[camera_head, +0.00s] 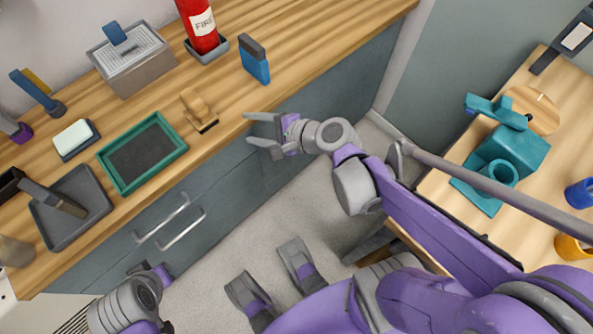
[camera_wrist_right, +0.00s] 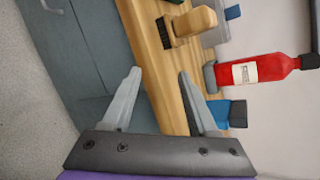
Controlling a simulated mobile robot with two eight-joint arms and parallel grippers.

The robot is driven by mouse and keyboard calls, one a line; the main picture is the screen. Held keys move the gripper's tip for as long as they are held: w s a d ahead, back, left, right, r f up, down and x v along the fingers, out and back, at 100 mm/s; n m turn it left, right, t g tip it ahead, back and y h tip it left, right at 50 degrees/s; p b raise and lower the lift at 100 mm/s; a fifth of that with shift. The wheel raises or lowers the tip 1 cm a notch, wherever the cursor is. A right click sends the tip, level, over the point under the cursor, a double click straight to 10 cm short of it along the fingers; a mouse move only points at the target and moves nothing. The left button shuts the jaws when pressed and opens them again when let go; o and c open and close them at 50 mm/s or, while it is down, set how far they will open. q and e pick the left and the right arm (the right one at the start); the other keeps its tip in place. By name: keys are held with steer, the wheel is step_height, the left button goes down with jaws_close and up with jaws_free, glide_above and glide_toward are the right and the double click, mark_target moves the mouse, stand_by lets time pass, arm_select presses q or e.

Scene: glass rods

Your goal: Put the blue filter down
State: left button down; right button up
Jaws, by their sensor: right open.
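A blue block with a dark grey top (camera_head: 256,67), which I take to be the blue filter, stands on the wooden counter to the right of the fire extinguisher. In the right wrist view the blue block (camera_wrist_right: 221,109) shows beyond the right-hand finger, partly hidden by it. My right gripper (camera_head: 249,129) is open and empty at the counter's front edge, apart from the block and nearer the front. Its two spread fingers also show in the right wrist view (camera_wrist_right: 160,73). Part of my left arm shows at the lower left, but its fingers do not.
A red fire extinguisher (camera_head: 199,24) stands in a grey tray. A wooden brush (camera_head: 199,108) lies near my right gripper. A green-rimmed tray (camera_head: 182,150), a grey tray (camera_head: 95,190) and a grey box (camera_head: 145,73) are further left. The counter right of the blue block is clear.

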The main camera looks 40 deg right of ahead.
steer(key=s+a+f+n+g+h, duration=0.2)
steer(key=s+f+n+g, duration=0.2)
steer(key=s+n, duration=0.4)
steer(key=f+n, duration=0.1)
steer(key=n, duration=0.2)
steer(key=shift+s+g, duration=0.4)
steer(key=shift+o, duration=0.5)
steer(key=s+d+f+n+g+h, duration=0.1)
steer(key=s+d+n+h, duration=0.2)
steer(key=n, duration=0.5)
steer(key=shift+s+d+f+g+h, duration=0.2)
steer(key=shift+s+d+g+h, duration=0.25)
steer(key=shift+s, duration=0.75)
steer(key=n+t+y+p, duration=0.2)
steer(key=t+p, duration=0.7)
glide_toward(252, 46)
steer(key=f, duration=0.1)
steer(key=x, duration=0.3)
steer(key=b+x, duration=0.1)
steer(key=x, duration=0.1)
steer(key=shift+w+d, duration=0.4)
steer(key=shift+w, duration=0.05)
steer(key=x, duration=0.6)
steer(key=shift+s+b, duration=0.1)
steer(key=shift+b, duration=0.25)
jaws_close()
